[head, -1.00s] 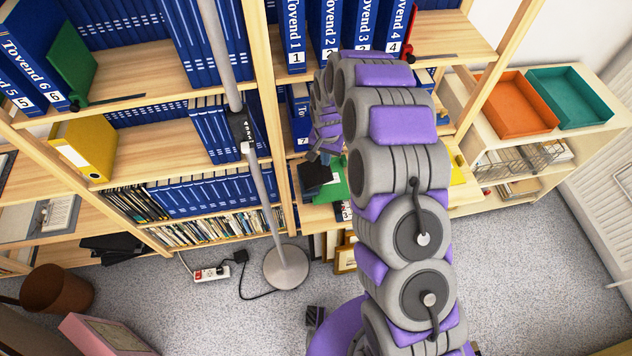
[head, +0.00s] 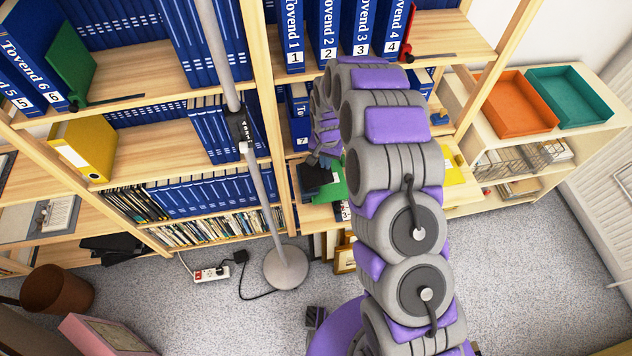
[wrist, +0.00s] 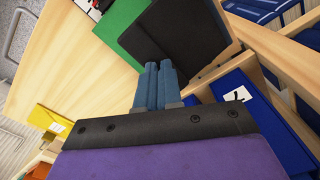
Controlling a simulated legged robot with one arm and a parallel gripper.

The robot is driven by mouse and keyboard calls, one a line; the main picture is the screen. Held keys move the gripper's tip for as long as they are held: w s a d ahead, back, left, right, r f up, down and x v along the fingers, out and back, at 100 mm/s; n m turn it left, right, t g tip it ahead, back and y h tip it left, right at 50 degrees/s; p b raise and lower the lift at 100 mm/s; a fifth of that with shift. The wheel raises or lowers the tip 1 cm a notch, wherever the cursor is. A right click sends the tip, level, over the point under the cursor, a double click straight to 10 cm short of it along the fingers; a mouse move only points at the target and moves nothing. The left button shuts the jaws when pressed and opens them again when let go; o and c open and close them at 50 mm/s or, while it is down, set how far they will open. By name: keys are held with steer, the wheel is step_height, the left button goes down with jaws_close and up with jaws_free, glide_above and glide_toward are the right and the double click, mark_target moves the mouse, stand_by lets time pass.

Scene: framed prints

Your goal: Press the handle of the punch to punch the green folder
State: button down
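The black punch (head: 314,178) sits on the wooden shelf behind my arm, and the green folder (head: 338,190) lies at its right side. In the wrist view the punch (wrist: 185,35) is a dark slab at the top, with the green folder (wrist: 115,22) along its left edge. My gripper (wrist: 159,66) has its two blue-grey fingers side by side, closed with nothing between them. The fingertips overlap the punch's near edge in the picture; I cannot tell whether they touch it. In the head view my gripper (head: 318,160) is just above the punch, partly hidden by my arm.
Blue binders (head: 300,115) stand upright close to the punch, beside a wooden shelf post (head: 268,100). A metal pole (head: 262,190) on a round base stands to the left. A yellow item (wrist: 48,118) lies right of the folder in the head view. Open shelf surface (wrist: 75,70) adjoins the folder.

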steer(key=shift+s+a+f, duration=0.1)
steer(key=shift+f, duration=0.6)
steer(key=shift+s+a+f, duration=0.1)
steer(key=shift+f, duration=0.55)
steer(key=shift+r, duration=0.1)
steer(key=shift+w+r+p, duration=0.15)
steer(key=shift+r+p, duration=0.4)
steer(key=shift+r, duration=1.6)
steer(key=shift+d+r+p, duration=0.15)
steer(key=shift+r+p, duration=0.2)
steer(key=shift+r, duration=2.05)
